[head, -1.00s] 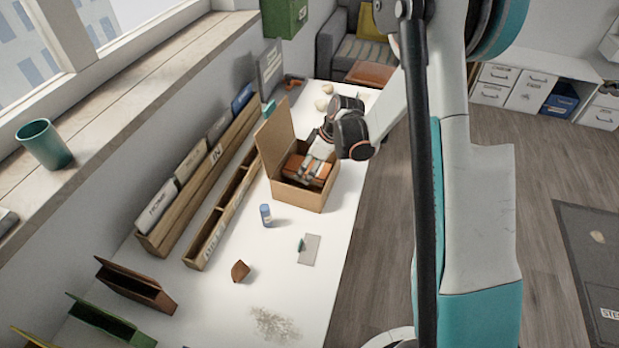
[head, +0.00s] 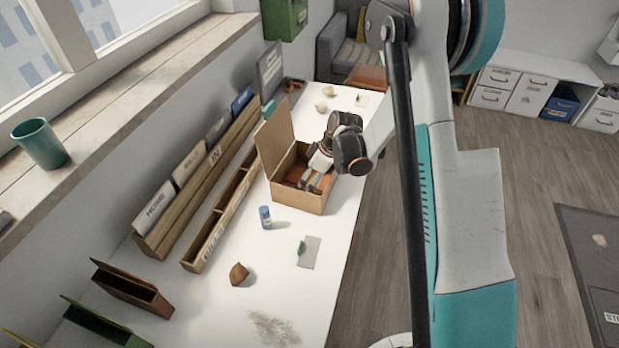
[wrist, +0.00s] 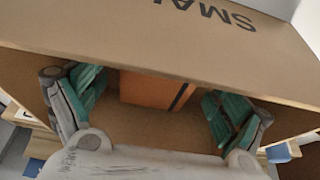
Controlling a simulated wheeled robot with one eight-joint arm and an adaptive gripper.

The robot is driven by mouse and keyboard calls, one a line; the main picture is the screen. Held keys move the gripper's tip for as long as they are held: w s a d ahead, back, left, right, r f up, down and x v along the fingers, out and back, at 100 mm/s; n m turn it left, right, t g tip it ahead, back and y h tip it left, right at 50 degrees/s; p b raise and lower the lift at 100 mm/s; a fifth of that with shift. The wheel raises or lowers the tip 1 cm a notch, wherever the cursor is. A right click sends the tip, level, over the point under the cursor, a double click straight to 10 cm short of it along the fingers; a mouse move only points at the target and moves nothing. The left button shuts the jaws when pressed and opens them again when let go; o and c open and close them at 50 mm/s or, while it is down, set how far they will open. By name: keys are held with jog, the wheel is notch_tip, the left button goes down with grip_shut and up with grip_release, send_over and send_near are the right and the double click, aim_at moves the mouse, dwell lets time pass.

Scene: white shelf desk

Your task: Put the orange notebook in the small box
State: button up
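The small box (head: 300,199) is an open brown cardboard box with its lid flap (head: 274,140) raised, standing on the white desk. The wrist view shows the flap (wrist: 150,55) with part of the word "SMALL". The orange notebook (wrist: 150,90) with a dark band lies inside the box, partly hidden by the flap; a bit of it shows in the head view (head: 294,173). My gripper (head: 312,186) reaches down into the box. In the wrist view its teal-padded fingers (wrist: 155,108) are spread wide apart, with the notebook beyond them and nothing held between them.
A blue glue stick (head: 265,217), a grey plate with a teal handle (head: 309,251) and a small brown object (head: 239,274) are on the desk in front of the box. Wooden file racks (head: 190,208) line the wall side.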

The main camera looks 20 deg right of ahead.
jog(key=s+d+r+m+p, duration=0.1)
jog(key=s+r, duration=0.2)
jog(key=r, duration=0.4)
jog(key=s+r+m+h+p, duration=0.1)
jog(key=s+r, duration=0.1)
jog(key=r, duration=0.5)
jog(key=s+d+r+m+p, duration=0.1)
jog(key=s+r+p, duration=0.15)
jog(key=r, duration=0.45)
jog(key=s+a+r+m+t+h, duration=0.1)
jog(key=s+r, duration=0.4)
jog(key=s, duration=0.5)
jog(key=s+a+r+m+t+h, duration=0.1)
jog(key=s+r+m+t, duration=0.2)
jog(key=s, duration=0.7)
notch_tip(320, 180, up, 3)
jog(key=m, duration=0.3)
jog(key=shift+s+a+f+h+b, duration=0.15)
jog(key=shift+s+h+b, duration=0.15)
jog(key=shift+b, duration=0.1)
